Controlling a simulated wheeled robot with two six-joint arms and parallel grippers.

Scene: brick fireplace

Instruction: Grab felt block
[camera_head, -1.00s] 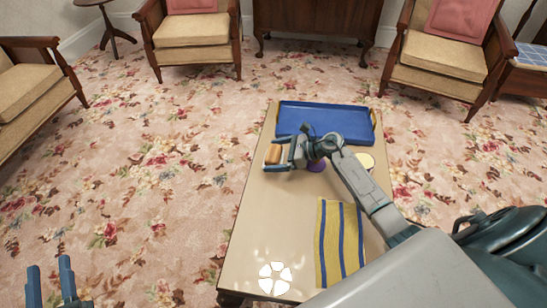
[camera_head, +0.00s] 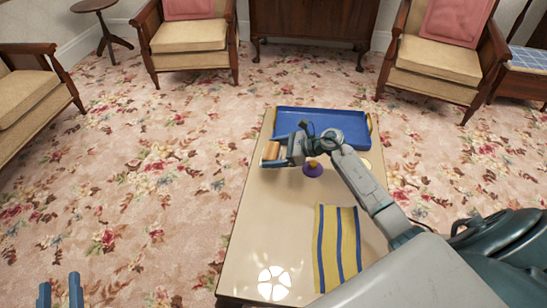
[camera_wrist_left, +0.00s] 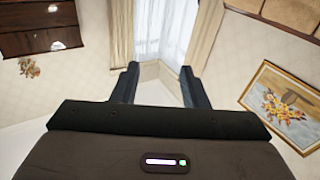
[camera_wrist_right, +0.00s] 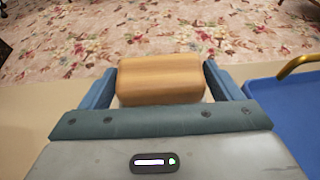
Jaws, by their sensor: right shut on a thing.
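The felt block is a tan-orange block with rounded edges (camera_wrist_right: 160,78). It sits between the two fingers of my right gripper (camera_wrist_right: 160,90), which is shut on it. In the head view the block (camera_head: 271,151) shows at the left edge of the table, left of the right wrist. I cannot tell whether it touches the tabletop. My left gripper (camera_head: 60,292) is at the lower left of the head view, away from the table. Its fingers stand apart with nothing between them in the left wrist view (camera_wrist_left: 158,85).
A cream table (camera_head: 270,220) holds a blue tray (camera_head: 320,117) at its far end. A purple object with an orange top (camera_head: 312,168) stands beside my right wrist. A yellow-and-blue striped cloth (camera_head: 338,245) lies near the front. Armchairs stand farther back.

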